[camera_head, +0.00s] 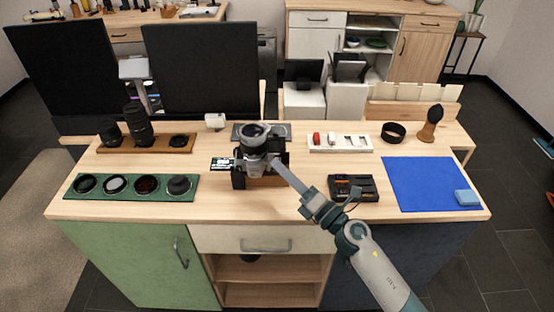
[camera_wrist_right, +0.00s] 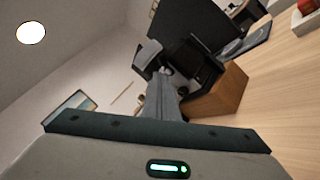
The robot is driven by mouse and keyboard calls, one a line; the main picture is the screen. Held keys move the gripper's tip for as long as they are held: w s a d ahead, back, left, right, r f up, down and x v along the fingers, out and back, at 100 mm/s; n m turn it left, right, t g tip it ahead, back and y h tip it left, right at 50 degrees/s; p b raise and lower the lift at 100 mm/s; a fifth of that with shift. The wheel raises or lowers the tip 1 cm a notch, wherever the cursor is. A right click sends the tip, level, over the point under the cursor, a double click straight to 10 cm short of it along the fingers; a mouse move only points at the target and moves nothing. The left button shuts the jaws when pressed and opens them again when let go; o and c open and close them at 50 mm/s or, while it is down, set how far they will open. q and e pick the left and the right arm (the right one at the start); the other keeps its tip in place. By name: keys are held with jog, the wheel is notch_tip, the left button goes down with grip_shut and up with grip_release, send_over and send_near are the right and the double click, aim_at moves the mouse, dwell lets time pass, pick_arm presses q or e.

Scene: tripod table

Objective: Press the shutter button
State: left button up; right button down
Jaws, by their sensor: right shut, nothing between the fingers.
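A black and silver camera (camera_head: 250,160) stands near the middle of the table (camera_head: 230,207), on a wooden block (camera_head: 265,182). In the right wrist view the camera (camera_wrist_right: 203,68) is dark, partly behind my fingers, with the wooden block (camera_wrist_right: 222,92) under it. My right gripper (camera_head: 274,163) reaches in from the lower right, with its closed, empty fingertips at the camera's right side in the picture. In the right wrist view the fingers (camera_wrist_right: 160,78) point at the camera. I cannot tell whether they touch it. The shutter button cannot be made out. My left gripper is out of view.
A green lens-filter tray (camera_head: 72,186) and a wooden lens tray (camera_head: 112,151) lie left. A black case (camera_head: 353,188) is near my right arm. A white tray (camera_head: 345,150), black ring (camera_head: 393,132), brush (camera_head: 431,122) and blue mat (camera_head: 420,185) with blue block (camera_head: 466,197) are right.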

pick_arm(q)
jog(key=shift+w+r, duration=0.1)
pick_arm(e)
jog(key=shift+s, duration=0.15)
pick_arm(q)
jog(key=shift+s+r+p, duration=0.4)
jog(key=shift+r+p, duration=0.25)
jog(key=shift+p, duration=0.05)
pick_arm(e)
jog(key=s, duration=0.6)
dwell(0.6)
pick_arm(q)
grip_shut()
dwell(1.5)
